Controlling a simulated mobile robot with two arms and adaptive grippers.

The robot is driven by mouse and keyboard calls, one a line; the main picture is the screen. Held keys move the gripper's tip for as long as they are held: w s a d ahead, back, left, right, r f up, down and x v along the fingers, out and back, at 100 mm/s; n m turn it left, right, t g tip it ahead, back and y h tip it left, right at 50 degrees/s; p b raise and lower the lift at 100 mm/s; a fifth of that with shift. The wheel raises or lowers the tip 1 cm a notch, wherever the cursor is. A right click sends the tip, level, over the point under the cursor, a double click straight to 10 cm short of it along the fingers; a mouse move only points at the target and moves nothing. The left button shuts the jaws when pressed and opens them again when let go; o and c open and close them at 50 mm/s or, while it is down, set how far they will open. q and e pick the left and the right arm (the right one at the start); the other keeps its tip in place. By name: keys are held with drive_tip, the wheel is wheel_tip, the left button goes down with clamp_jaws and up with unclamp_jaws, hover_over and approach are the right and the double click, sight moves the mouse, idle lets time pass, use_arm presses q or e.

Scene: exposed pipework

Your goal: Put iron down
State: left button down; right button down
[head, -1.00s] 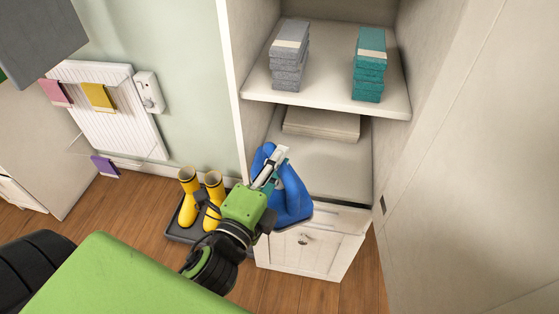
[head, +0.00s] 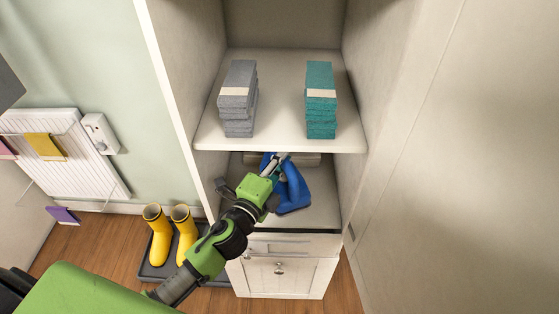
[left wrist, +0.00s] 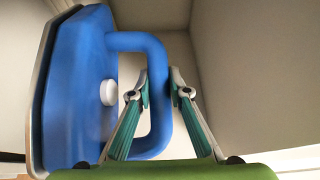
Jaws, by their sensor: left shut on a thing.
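The blue iron (head: 293,192) is inside the lower compartment of the open cabinet, over its shelf board (head: 325,212). My left gripper (head: 280,160) reaches in from the left and is shut on the iron's handle. In the left wrist view the iron (left wrist: 75,85) stands on the left with its pale soleplate facing left, and the gripper's fingers (left wrist: 160,88) sit on either side of the handle bar. I cannot tell whether the iron touches the shelf. My right gripper is not in view.
The upper shelf (head: 280,140) holds a grey stack (head: 238,98) and a teal stack (head: 320,100), just above the arm. A pale flat box (head: 312,160) lies at the back of the lower compartment. Yellow boots (head: 184,230) stand on a tray at the left.

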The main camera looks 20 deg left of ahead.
sight(282, 176)
use_arm(q)
drive_tip(key=shift+w+f+b, duration=0.1)
drive_tip(key=shift+f+b, duration=0.8)
wheel_tip(282, 176, down, 4)
drive_tip(key=b, duration=0.4)
drive_tip(key=shift+f, duration=0.2)
drive_tip(key=shift+f+b, duration=0.55)
drive_tip(key=shift+b, duration=0.1)
drive_tip(key=c, duration=1.8)
unclamp_jaws()
drive_tip(key=shift+f, duration=0.35)
drive_tip(key=s, duration=0.4)
drive_tip(key=s+a, duration=0.1)
drive_tip(key=s, duration=0.7)
drive_tip(key=shift+a+r, duration=0.35)
drive_tip(key=shift+a, duration=0.05)
drive_tip(key=shift+s, duration=0.1)
